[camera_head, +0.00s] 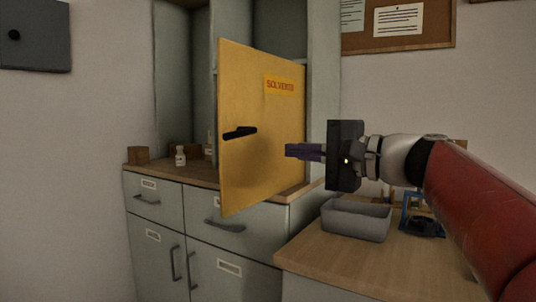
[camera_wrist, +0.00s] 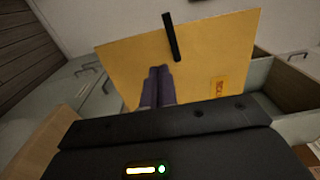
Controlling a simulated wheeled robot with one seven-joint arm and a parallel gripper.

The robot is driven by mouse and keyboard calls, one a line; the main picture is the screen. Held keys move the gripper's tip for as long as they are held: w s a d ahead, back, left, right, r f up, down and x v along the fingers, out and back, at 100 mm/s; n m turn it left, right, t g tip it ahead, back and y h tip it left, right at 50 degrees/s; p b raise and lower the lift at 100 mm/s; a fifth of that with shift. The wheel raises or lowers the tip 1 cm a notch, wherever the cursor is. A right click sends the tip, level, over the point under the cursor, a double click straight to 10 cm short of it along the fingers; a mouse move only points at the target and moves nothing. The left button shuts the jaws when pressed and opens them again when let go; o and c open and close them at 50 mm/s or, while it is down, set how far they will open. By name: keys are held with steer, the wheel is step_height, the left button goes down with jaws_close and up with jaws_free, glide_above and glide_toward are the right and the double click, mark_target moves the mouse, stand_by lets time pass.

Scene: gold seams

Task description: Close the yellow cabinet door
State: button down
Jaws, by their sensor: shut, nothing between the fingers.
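The yellow cabinet door (camera_head: 262,150) stands swung open, with a "SOLVENTS" label and a black handle (camera_head: 240,132) on its face. It also fills much of the wrist view (camera_wrist: 205,62), with the handle (camera_wrist: 171,37) at the top. The cabinet (camera_head: 185,75) behind it has its interior showing to the left of the door. My gripper (camera_head: 288,151) is shut and empty, pointing left in front of the door's right part. In the wrist view the closed fingers (camera_wrist: 158,72) point at the door face below the handle. I cannot tell whether they touch it.
Grey drawers and lower doors (camera_head: 235,235) stand below the cabinet. A small white bottle (camera_head: 180,156) and a brown block (camera_head: 138,155) sit on the wooden ledge. A grey bin (camera_head: 356,220) and a blue-framed object (camera_head: 422,222) stand on the wooden counter (camera_head: 335,265) below my arm.

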mark_target(228, 145)
steer(key=p+x, duration=0.2)
steer(key=x, duration=1.1)
steer(key=shift+w+a+f, duration=0.1)
steer(key=shift+w+a, duration=0.15)
